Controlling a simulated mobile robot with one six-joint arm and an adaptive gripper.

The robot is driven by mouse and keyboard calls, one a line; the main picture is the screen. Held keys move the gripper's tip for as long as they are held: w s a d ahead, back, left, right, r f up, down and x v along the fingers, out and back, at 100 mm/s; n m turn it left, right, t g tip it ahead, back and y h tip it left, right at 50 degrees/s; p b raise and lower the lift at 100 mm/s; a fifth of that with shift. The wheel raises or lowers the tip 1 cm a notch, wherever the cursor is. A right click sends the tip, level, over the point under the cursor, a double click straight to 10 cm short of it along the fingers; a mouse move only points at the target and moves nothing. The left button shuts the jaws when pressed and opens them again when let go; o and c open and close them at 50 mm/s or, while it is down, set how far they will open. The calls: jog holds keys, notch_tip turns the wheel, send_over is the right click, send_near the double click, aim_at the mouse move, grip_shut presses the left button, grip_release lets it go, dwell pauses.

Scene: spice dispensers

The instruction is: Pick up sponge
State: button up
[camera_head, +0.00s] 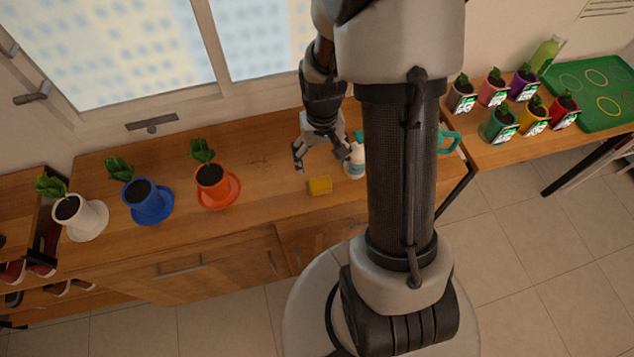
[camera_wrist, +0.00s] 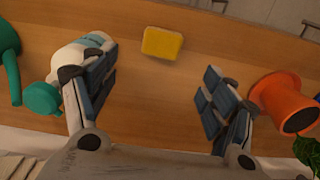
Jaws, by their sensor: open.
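A yellow sponge (camera_head: 320,185) lies flat on the wooden counter (camera_head: 262,165), near its front edge. It also shows in the wrist view (camera_wrist: 162,43), at the top middle, beyond my fingertips. My gripper (camera_head: 322,160) is above the counter, behind the sponge and apart from it. In the wrist view my gripper (camera_wrist: 152,88) has its two fingers spread wide with nothing between them.
A white spray bottle with a teal top (camera_head: 357,158) stands close to the right of the sponge. A teal watering can (camera_head: 449,140) is partly hidden by my arm. An orange pot (camera_head: 212,182), blue pot (camera_head: 147,200) and white pot (camera_head: 83,217) stand left. Counter between orange pot and sponge is clear.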

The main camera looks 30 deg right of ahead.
aim_at(320, 183)
notch_tip(320, 183, down, 7)
jog(key=shift+r+b, duration=0.2)
jog(key=shift+b, duration=0.8)
notch_tip(320, 183, down, 5)
jog(key=b, duration=0.2)
jog(key=shift+s+a+f+b, duration=0.1)
jog(key=shift+a+f+b, duration=0.05)
jog(key=shift+b, duration=0.15)
jog(key=shift+c, duration=0.4)
jog(key=c, duration=0.9)
notch_tip(320, 183, up, 20)
jog(key=p, duration=0.7)
